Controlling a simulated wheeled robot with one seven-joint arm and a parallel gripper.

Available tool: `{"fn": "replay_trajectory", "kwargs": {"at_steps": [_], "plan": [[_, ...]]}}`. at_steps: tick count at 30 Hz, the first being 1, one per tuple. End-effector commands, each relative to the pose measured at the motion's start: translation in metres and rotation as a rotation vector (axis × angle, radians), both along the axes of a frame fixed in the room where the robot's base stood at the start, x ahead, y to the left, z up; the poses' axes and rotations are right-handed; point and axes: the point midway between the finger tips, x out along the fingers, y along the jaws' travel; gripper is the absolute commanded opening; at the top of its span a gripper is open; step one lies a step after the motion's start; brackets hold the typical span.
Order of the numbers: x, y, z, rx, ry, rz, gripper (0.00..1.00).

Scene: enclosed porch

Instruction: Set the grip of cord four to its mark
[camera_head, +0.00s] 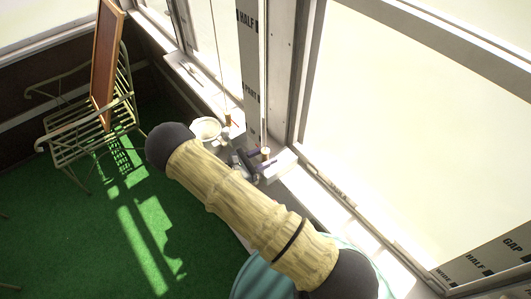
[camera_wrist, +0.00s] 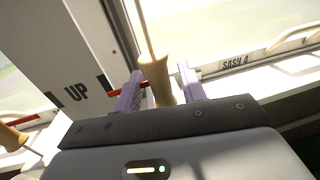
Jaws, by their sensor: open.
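A tan wooden grip (camera_wrist: 155,72) hangs on a thin cord (camera_wrist: 143,25) in the wrist view. My gripper (camera_wrist: 160,80) has its two purple fingers spread, one on each side of the grip; I cannot tell whether either touches it. A label reading SASH 4 (camera_wrist: 235,62) is on the sill to the right. A pale board (camera_wrist: 72,60) left of the cord reads UP, and a red line lies by the grip. In the head view, my gripper (camera_head: 252,160) is beside the grip (camera_head: 265,153); the board (camera_head: 250,60) shows HALF and PART marks.
Another marked board (camera_head: 490,262) stands at lower right. A metal bench (camera_head: 85,130) with a framed panel (camera_head: 107,65) stands left on green flooring. My arm covers the middle.

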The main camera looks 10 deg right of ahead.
Motion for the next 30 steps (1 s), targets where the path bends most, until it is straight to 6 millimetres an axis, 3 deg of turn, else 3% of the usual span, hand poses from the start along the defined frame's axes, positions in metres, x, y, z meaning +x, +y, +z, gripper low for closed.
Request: {"fn": "replay_trajectory", "kwargs": {"at_steps": [9, 16, 25, 30], "plan": [[0.001, -0.003, 0.000, 0.000, 0.000, 0.001, 0.41], [0.001, -0.003, 0.000, 0.000, 0.000, 0.001, 0.00], [0.003, -0.003, 0.004, 0.000, -0.001, 0.001, 0.00], [0.013, -0.002, 0.022, 0.001, -0.005, 0.005, 0.00]]}}
